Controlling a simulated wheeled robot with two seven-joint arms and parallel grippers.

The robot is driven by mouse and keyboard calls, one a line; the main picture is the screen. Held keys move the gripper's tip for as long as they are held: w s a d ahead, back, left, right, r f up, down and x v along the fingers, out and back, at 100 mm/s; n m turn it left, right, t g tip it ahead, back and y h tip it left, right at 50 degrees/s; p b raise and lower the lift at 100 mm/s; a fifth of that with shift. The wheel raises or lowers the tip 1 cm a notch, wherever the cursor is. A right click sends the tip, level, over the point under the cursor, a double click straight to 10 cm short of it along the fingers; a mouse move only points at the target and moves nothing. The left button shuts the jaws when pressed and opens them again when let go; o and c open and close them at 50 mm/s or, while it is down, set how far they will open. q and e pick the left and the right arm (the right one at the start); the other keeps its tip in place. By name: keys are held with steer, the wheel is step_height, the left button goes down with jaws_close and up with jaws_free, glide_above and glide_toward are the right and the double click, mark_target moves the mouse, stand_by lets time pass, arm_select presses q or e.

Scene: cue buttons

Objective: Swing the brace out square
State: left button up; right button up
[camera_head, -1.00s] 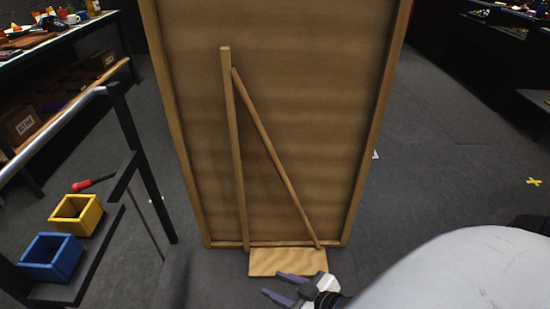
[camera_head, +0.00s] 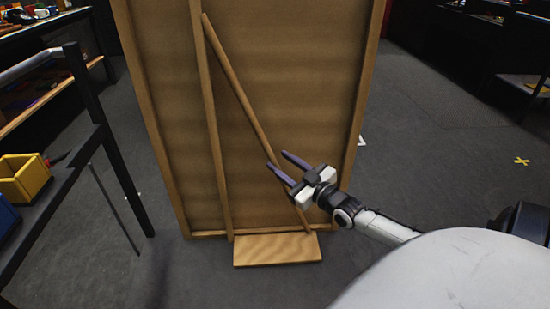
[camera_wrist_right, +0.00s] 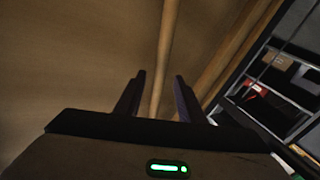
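The brace is a thin wooden strip (camera_head: 243,92) that slants from the top of an upright wooden post (camera_head: 209,130) down to the lower right, lying close to the back of a large framed wooden panel (camera_head: 290,60). My right gripper (camera_head: 282,166) is open beside the brace's lower half, its purple fingers pointing up and left. In the right wrist view the brace (camera_wrist_right: 168,40) runs up beyond the gap between the two fingers (camera_wrist_right: 160,80), with nothing visibly clamped. The gripper hides part of the lower brace in the head view. My left gripper is not in view.
A flat wooden board (camera_head: 277,250) lies on the floor at the panel's foot. A dark cart with a yellow bin (camera_head: 22,178) stands at the left. Shelving (camera_head: 500,50) is at the back right.

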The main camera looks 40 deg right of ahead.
mark_target(273, 157)
steer(key=shift+w+d+b, duration=0.15)
steer(key=shift+w+b, duration=0.3)
steer(key=shift+w, duration=1.25)
jaws_close()
